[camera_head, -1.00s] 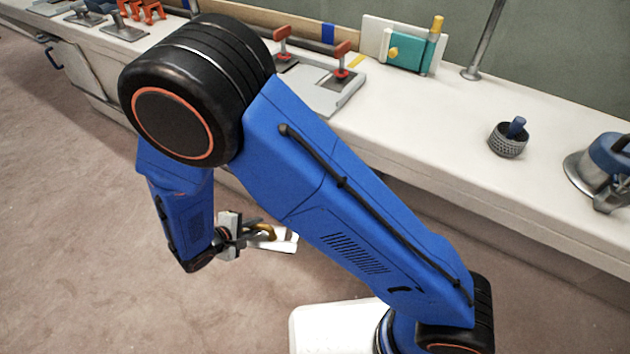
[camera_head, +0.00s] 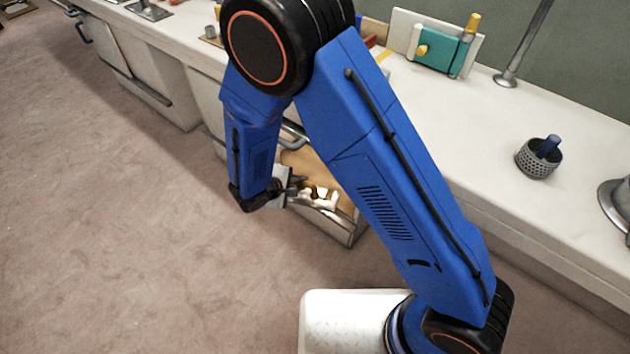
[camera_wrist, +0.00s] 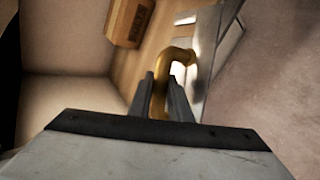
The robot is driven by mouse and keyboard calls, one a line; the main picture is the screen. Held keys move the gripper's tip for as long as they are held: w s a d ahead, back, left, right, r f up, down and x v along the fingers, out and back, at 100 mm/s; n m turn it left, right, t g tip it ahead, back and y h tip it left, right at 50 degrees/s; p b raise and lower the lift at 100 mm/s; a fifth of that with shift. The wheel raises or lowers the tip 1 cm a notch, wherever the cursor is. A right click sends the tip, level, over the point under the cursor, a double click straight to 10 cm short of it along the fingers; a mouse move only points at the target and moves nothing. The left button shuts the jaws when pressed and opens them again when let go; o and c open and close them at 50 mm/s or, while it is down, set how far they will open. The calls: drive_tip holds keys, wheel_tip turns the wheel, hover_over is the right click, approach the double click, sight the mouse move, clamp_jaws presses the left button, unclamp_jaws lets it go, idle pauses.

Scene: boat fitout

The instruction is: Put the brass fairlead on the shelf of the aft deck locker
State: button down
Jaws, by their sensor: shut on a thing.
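My gripper (camera_head: 300,189) is shut on the brass fairlead (camera_wrist: 178,56), a yellow metal piece with a bent end. In the wrist view the fairlead stands up between the two dark fingers (camera_wrist: 160,88). In the head view the fairlead (camera_head: 319,191) is small and partly lost among bright parts. My gripper is over an open, wood-floored compartment (camera_head: 303,158) under the bench, near its metal front edge. I cannot tell whether this is the aft deck locker. My blue arm hides part of it.
A wooden box with lettering (camera_wrist: 130,22) stands inside the compartment by its pale wall (camera_wrist: 75,100). The long white bench (camera_head: 510,150) runs behind, carrying a mesh cup (camera_head: 538,160) and a teal block (camera_head: 439,50). The floor (camera_head: 120,250) at left is clear.

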drive_tip(key=w+d, duration=0.5)
drive_tip(key=w, duration=0.1)
drive_tip(key=shift+a+f, duration=0.15)
drive_tip(key=shift+f, duration=3.05)
drive_tip(key=shift+w+f, duration=0.25)
drive_tip(key=shift+f, duration=0.1)
drive_tip(key=c, duration=1.6)
unclamp_jaws()
drive_tip(key=shift+c, duration=0.2)
